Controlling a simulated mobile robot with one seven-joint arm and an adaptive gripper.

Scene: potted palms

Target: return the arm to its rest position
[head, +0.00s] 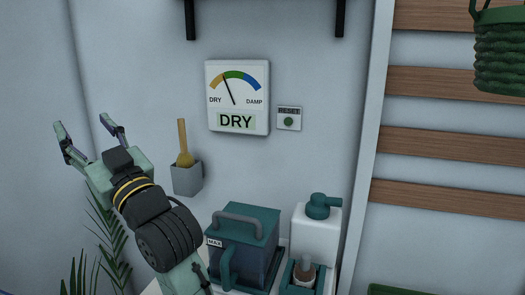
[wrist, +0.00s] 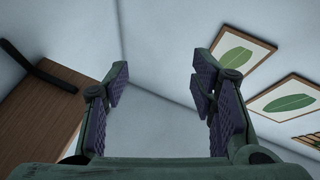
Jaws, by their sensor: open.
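My gripper (head: 88,131) is raised at the left of the head view, in front of the pale wall. Its two fingers are spread apart and nothing is between them. In the wrist view my gripper (wrist: 163,95) is also open and empty, with pale wall behind the gap. My arm rises from the bottom of the head view and tilts up to the left. The gripper is apart from the things on the wall and on the surface below.
A gauge (head: 238,97) reading DRY and a RESET button (head: 289,119) are on the wall. A grey holder (head: 187,179) holds a yellow-handled tool. A teal lidded container (head: 243,240) and a white pump bottle (head: 316,232) stand below. Palm fronds (head: 104,235) are lower left. Framed leaf pictures (wrist: 242,55) show in the wrist view.

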